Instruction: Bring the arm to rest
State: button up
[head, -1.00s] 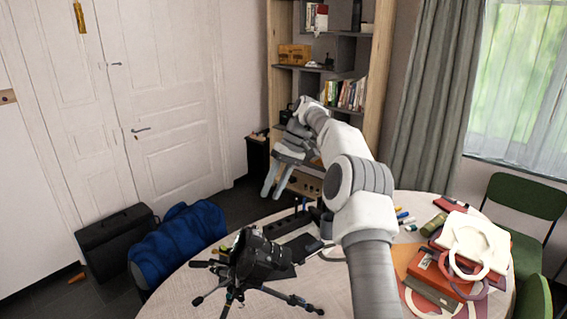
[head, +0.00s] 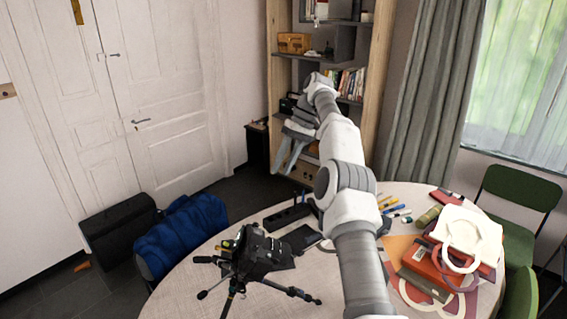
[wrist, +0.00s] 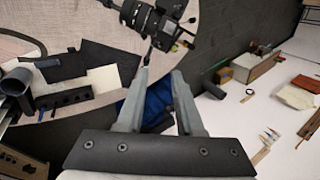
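My gripper (head: 290,158) is raised above the far side of the round table (head: 185,292), in front of the bookshelf. Its two fingers are apart with nothing between them; the wrist view also shows the gripper (wrist: 160,75) open and empty. My arm reaches up from the lower right of the head view. A camera on a small black tripod (head: 250,255) stands on the table's near left part, clear of the gripper. It also shows at the top of the wrist view (wrist: 150,20).
A power strip (head: 287,216) and a dark flat item lie behind the tripod. Pens, a green roll (head: 428,216), a red box (head: 438,262) and a white bag (head: 470,232) crowd the table's right. The bookshelf (head: 370,80) stands behind.

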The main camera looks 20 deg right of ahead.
jog(key=s+a+r+t+h+b, duration=0.1)
jog(key=s+a+r+t+h, duration=0.1)
jog(key=s+a+r, duration=0.4)
jog(key=s+a+r+t+h+b, duration=0.1)
jog(key=s+a+r+h, duration=0.1)
jog(key=s+a+r, duration=0.4)
jog(key=s+d+f+m+t, duration=0.1)
jog(key=s+f, duration=0.2)
jog(key=s, duration=0.6)
jog(key=s+d+f+m+t+h+b, duration=0.1)
jog(key=s+f, duration=0.3)
jog(key=s, duration=0.5)
jog(key=s+d+f+t+b, duration=0.1)
jog(key=s+f, duration=0.3)
jog(key=s, duration=0.5)
jog(key=shift+s+d+m+t, duration=0.3)
jog(key=shift+d+m+t, duration=0.1)
jog(key=shift+d+t, duration=0.15)
